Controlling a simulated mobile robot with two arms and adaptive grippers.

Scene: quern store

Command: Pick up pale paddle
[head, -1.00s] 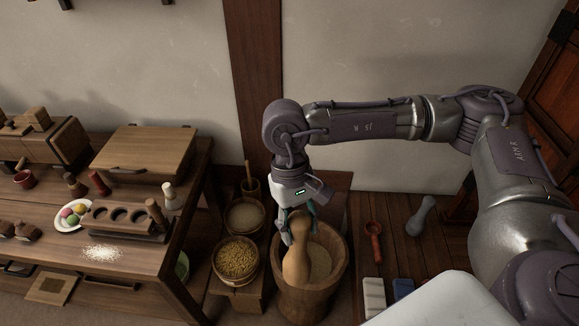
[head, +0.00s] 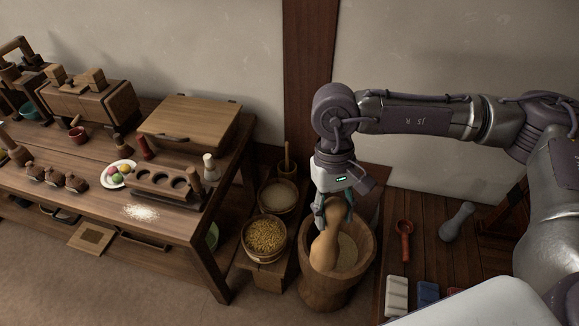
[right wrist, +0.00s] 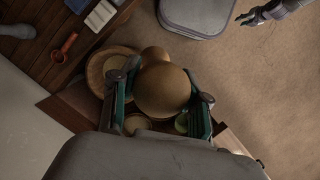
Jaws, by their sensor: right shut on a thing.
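The pale paddle (head: 324,250) is a tan wooden piece with a rounded, wider lower end. In the head view it tilts over the mouth of the wooden mortar (head: 309,287); I cannot tell whether its end touches the mortar. My right gripper (head: 336,208) is shut on its upper part. In the right wrist view the paddle's round tan end (right wrist: 162,90) fills the space between the fingers of my right gripper (right wrist: 160,100), hiding part of the mortar. My left gripper (right wrist: 246,17) shows only at that view's top right corner, its jaw opening unclear.
Grain baskets (head: 266,237) stand left of the mortar, beside the workbench (head: 90,196). A red ladle (head: 404,238), a grey pestle-like piece (head: 457,221) and white and blue blocks (head: 397,295) lie on the planks at right. The wall (head: 420,60) is close behind.

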